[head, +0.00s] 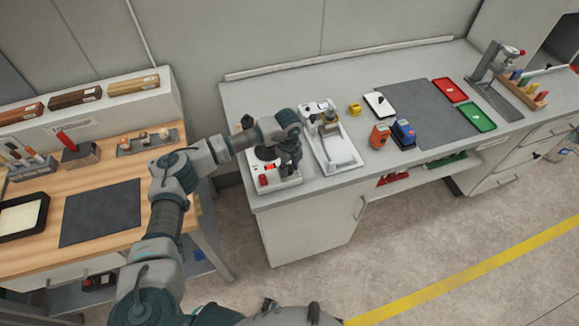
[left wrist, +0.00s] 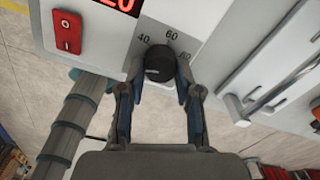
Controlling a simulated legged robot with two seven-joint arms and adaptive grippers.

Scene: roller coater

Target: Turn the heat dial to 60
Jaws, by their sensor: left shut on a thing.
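The heat dial (left wrist: 159,60) is a round black knob on the pale front panel of the roller coater unit (head: 278,183). Marks 40, 60 and 80 are printed around its far side, with 60 roughly straight above it. The pointer on the dial is too dark to read. My left gripper (left wrist: 160,80) is shut on the dial, one blue-padded finger on each side. In the head view my left gripper (head: 288,166) hangs over the unit's front right corner and hides the dial. My right gripper is not seen.
A red switch (left wrist: 68,32) and a red-lit display (left wrist: 122,4), cut off and ending in 20, lie left of the dial. A white tray device (head: 337,152) stands close right of the unit. Orange (head: 380,137) and blue (head: 404,134) items stand farther right.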

